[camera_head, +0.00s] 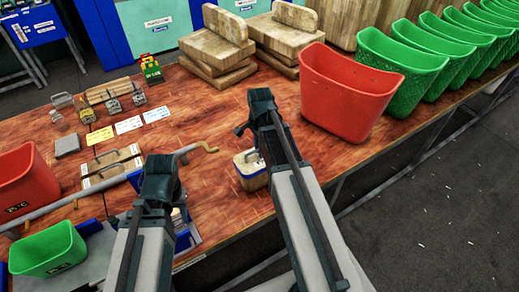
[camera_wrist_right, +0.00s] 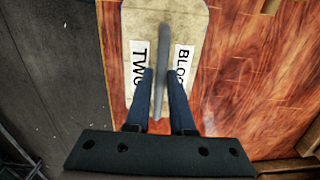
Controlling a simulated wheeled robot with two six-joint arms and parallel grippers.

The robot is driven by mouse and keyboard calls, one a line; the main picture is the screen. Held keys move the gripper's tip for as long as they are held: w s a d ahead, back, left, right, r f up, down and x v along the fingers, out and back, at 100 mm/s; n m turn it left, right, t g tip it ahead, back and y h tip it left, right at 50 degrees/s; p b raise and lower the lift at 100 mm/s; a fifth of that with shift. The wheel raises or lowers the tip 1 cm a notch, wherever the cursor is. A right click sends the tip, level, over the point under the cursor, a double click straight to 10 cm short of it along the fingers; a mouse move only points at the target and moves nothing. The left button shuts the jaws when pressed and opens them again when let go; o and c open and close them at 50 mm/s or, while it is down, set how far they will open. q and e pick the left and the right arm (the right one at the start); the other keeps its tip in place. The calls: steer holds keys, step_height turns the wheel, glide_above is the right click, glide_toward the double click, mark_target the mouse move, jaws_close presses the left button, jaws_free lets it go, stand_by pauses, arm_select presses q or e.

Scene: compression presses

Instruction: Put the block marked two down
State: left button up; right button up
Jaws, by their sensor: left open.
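The block marked two (camera_head: 251,178) is a pale, speckled block with a bar handle on top, near the front edge of the wooden table. In the right wrist view the block (camera_wrist_right: 143,22) shows labels reading "TWO" and "BLO…". My right gripper (camera_wrist_right: 160,72) has its fingers close on both sides of the grey handle and appears shut on it. It also shows in the head view (camera_head: 250,138), above the block. Whether the block's underside touches the table is hidden. My left gripper (camera_head: 160,165) is open, to the left by a grey bar.
A red bin (camera_head: 350,88) and several green bins stand to the right. Wooden blocks (camera_head: 215,40) sit at the back. Small weights (camera_head: 112,103) and paper labels (camera_head: 128,125) lie to the left. A brass-ended crank (camera_head: 205,149) is near my left gripper.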

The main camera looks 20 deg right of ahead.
steer(key=shift+o, duration=1.3)
steer(key=shift+r, duration=0.2)
step_height(320, 180, up, 12)
steer(key=p, duration=1.2)
steer(key=s+a+n, duration=0.7)
steer(key=a+n, duration=0.3)
steer(key=s+a+n+h, duration=0.1)
steer(key=s+a+n, duration=0.6)
steer(key=a+n, duration=0.3)
steer(key=shift+s+a, duration=0.25)
steer(key=shift+s, duration=0.05)
